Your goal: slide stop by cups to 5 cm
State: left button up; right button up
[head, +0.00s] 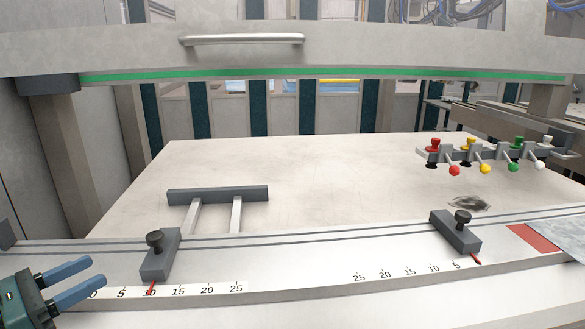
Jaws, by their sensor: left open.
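The stop by the cups (453,235) is a dark grey block with a black knob on the right part of the front rail (310,270). Its red pointer (476,261) lies to the right of the printed 5, past the lowest number visible on the right scale (410,271). The suction cups (480,160) hang on a grey bar behind it, with red, yellow, green and white tops. My left gripper (98,271), with blue fingers, is open and empty at the far lower left, well away from that stop. My right gripper is not in view.
Another stop (159,256) stands on the left of the rail, its pointer at 10, just right of my left gripper. A grey bar on two arms (218,195) stands behind it. A red patch (530,238) and a sheet (560,238) lie at right. The rail's middle is clear.

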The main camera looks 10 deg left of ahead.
aim_at(452, 228)
jog(key=k, duration=1)
